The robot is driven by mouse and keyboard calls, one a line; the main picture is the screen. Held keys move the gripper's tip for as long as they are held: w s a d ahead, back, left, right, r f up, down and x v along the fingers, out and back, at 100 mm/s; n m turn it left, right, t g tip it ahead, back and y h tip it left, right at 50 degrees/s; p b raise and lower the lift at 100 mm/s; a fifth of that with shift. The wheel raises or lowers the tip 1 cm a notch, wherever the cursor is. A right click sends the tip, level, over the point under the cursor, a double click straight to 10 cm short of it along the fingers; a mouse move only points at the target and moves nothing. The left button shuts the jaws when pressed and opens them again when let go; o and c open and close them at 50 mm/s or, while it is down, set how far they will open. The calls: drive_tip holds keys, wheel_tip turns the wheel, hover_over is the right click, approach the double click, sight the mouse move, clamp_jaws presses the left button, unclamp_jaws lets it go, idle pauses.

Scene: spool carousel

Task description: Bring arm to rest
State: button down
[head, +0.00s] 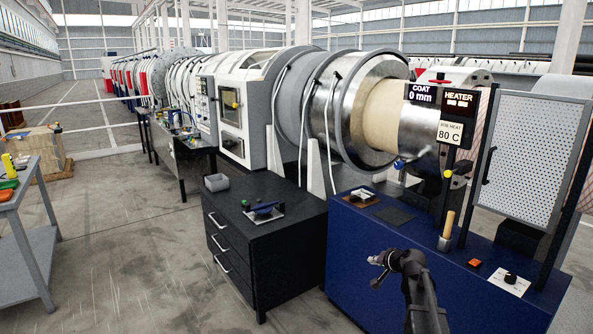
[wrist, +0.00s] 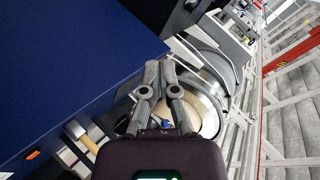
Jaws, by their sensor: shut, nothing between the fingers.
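My gripper (head: 376,260) shows in the head view at the end of my dark arm, in front of the blue cabinet's left part. It is raised in the air and holds nothing. In the wrist view my gripper (wrist: 158,66) shows its fingers brought together, with nothing between them. The large metal spool machine (head: 340,110) with its cream-coloured core (head: 378,115) stands behind the cabinets. It also shows behind the fingers in the wrist view (wrist: 212,112).
The blue cabinet (head: 350,270) carries a brush-like tool in a holder (head: 446,232), an orange button (head: 474,263) and a display post (head: 451,150). A black drawer cabinet (head: 278,255) stands left of it. A perforated panel (head: 535,150) is at right.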

drive_tip(key=s+a+f+n+g+h, duration=0.1)
drive_tip(key=s+a+f+n+g, duration=0.1)
drive_tip(key=s, duration=0.8)
drive_tip(key=s+a+f+n+g+h, duration=0.2)
drive_tip(key=s+a+f+g, duration=0.1)
drive_tip(key=s, duration=0.7)
drive_tip(key=s+a+f+n+g+h, duration=0.2)
drive_tip(key=s+g, duration=0.3)
drive_tip(key=s, duration=0.5)
drive_tip(key=shift+s+a+f, duration=0.2)
drive_tip(key=shift+a+f, duration=0.5)
drive_tip(key=shift+a, duration=0.15)
